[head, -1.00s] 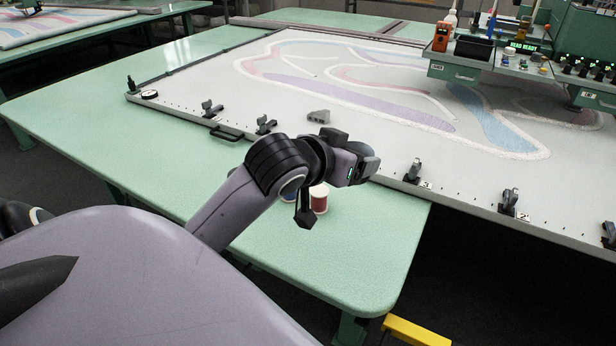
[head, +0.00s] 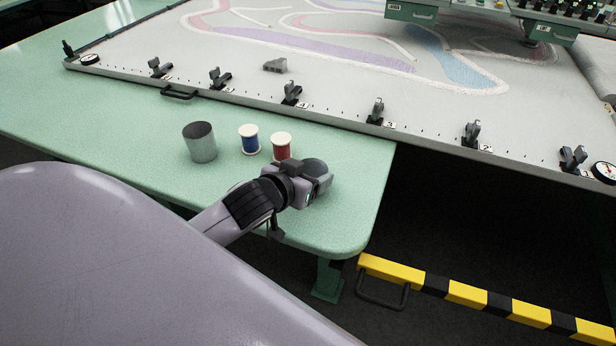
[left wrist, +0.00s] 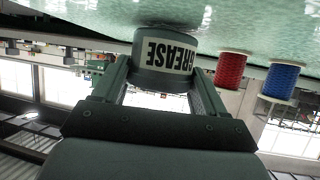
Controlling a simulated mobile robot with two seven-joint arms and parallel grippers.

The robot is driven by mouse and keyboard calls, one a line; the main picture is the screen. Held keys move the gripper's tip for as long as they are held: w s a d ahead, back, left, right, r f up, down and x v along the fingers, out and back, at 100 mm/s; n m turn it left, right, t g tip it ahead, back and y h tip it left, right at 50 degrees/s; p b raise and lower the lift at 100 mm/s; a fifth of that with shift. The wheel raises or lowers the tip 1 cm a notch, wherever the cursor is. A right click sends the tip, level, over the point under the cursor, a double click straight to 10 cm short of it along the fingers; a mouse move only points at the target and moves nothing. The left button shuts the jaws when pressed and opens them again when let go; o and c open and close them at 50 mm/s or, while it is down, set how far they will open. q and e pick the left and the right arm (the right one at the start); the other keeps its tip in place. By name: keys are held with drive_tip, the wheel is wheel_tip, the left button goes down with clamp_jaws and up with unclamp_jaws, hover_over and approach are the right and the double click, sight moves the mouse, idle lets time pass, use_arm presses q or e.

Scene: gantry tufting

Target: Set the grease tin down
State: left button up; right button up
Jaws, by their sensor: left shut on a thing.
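The grease tin (left wrist: 163,62) is a grey-green cylinder with a white GREASE label, which reads upside down in the left wrist view. My left gripper (head: 318,184) is shut on it, with one finger on each side of the tin in the left wrist view (left wrist: 165,78). In the head view, the tin's dark round top (head: 315,167) shows at the fingertips, over the front right part of the green table (head: 120,130). The tin's base is very close to the tabletop; I cannot tell whether it touches. My right gripper is not in view.
A blue spool (head: 249,140), a red spool (head: 281,146) and an open grey can (head: 200,143) stand left of the gripper. The frame (head: 330,116) with several clamps lies behind. A yellow-black barrier (head: 465,293) is beyond the table's right edge.

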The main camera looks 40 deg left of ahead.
use_arm(q)
drive_tip(key=shift+f, duration=0.25)
drive_tip(key=shift+f, duration=0.1)
drive_tip(key=o, duration=1.1)
drive_tip(key=shift+o, duration=0.2)
drive_tip(key=shift+r, duration=0.2)
drive_tip(key=v, duration=1.2)
drive_tip(key=shift+p, duration=0.3)
